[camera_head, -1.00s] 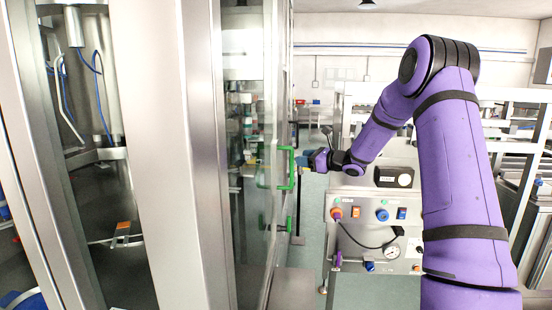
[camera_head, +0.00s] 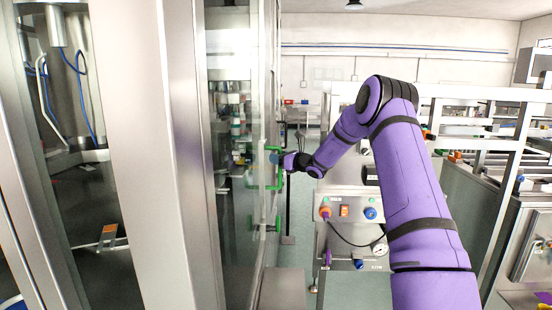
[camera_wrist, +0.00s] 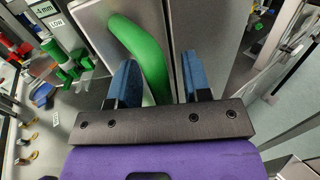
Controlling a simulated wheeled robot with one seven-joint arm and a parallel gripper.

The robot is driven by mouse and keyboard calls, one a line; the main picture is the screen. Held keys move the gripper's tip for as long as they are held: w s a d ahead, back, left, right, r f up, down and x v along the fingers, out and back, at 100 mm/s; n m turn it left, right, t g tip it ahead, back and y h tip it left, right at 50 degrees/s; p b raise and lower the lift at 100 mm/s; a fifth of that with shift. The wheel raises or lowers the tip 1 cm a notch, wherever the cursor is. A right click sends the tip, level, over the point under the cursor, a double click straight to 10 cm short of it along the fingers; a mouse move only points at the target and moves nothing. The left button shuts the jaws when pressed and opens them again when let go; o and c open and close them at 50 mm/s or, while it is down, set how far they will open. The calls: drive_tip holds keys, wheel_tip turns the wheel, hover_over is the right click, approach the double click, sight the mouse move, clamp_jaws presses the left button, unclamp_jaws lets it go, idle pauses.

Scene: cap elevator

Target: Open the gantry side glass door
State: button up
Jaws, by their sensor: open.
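The gantry's side glass door (camera_head: 240,185) is seen at a steep angle in the head view, left of my arm. It looks closed. A green bar handle (camera_head: 280,172) stands out from its edge, and a second green handle (camera_head: 277,222) is lower down. My gripper (camera_head: 277,159) is at the upper handle. In the wrist view, my gripper (camera_wrist: 160,82) has its two blue fingers apart. The curved green handle (camera_wrist: 150,55) runs between them. The fingers are not clamped on it; whether one touches it is unclear.
A metal control cabinet (camera_head: 345,240) with buttons and a gauge stands just right of the door. Frames and machines (camera_head: 510,220) fill the right side. Light floor (camera_head: 295,255) shows between door and cabinet. A broad pale gantry post (camera_head: 150,150) stands at left.

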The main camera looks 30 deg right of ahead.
drive_tip(key=shift+w+a, duration=0.25)
drive_tip(key=shift+w, duration=0.3)
